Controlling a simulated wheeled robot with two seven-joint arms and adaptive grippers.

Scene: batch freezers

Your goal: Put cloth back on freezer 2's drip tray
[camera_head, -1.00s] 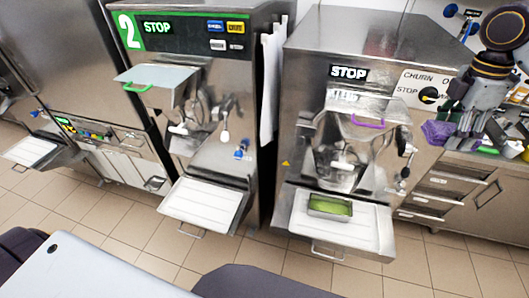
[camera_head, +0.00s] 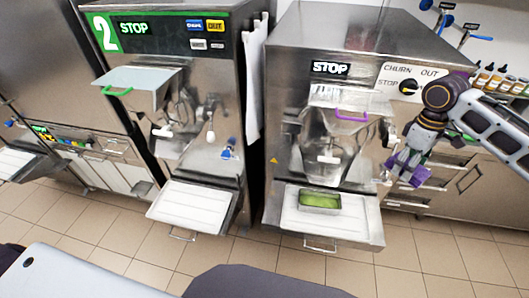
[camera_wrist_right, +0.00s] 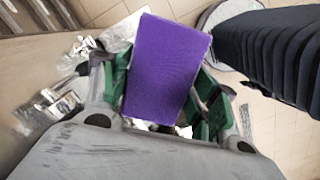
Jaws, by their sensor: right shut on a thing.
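The purple cloth (camera_head: 406,174) is held in my right gripper (camera_head: 404,172), beside the right edge of the right-hand freezer (camera_head: 385,60). In the right wrist view the cloth (camera_wrist_right: 167,70) stands between the green-padded fingers (camera_wrist_right: 160,100) as a flat purple block. Freezer 2 (camera_head: 225,75), marked with a green 2, stands at centre-left. Its drip tray (camera_head: 190,207) is white, bare and juts out at the front. My left gripper is not in view.
The right-hand freezer's drip tray (camera_head: 352,225) carries a metal pan (camera_head: 319,200) with green contents. A counter with drawers (camera_head: 432,180) and bottles (camera_head: 490,78) stands at the right. Tiled floor (camera_head: 285,262) lies clear in front of the freezers.

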